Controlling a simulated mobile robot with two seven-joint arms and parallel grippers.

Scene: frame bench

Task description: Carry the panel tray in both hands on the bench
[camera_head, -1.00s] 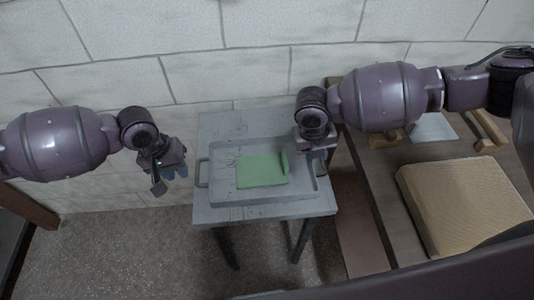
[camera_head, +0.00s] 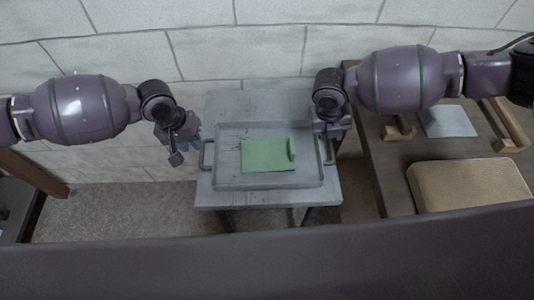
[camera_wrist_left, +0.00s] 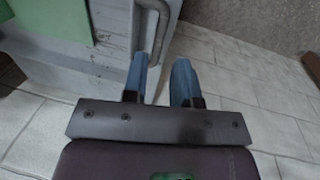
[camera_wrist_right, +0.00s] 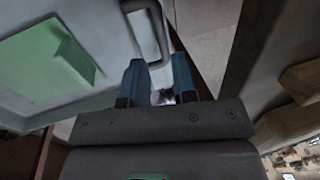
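The grey panel tray (camera_head: 232,182) lies flat on a small grey table (camera_head: 222,105), with a handle at each end and a green panel (camera_head: 268,157) inside. My left gripper (camera_head: 178,156) is just off the tray's left handle (camera_head: 207,155). In the left wrist view its blue fingers (camera_wrist_left: 160,75) are apart and empty, with the handle (camera_wrist_left: 152,22) just beyond the tips. My right gripper (camera_head: 330,150) is at the tray's right end. In the right wrist view its fingers (camera_wrist_right: 155,70) are apart, and the handle (camera_wrist_right: 150,30) reaches close to the tips without being gripped.
A wooden bench (camera_head: 385,165) stands to the right, with a tan ribbed block (camera_head: 470,185), a light grey plate (camera_head: 447,121) and wooden pieces (camera_head: 500,125). A block wall (camera_head: 270,40) is close behind the table. Open floor (camera_head: 120,215) lies to the left.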

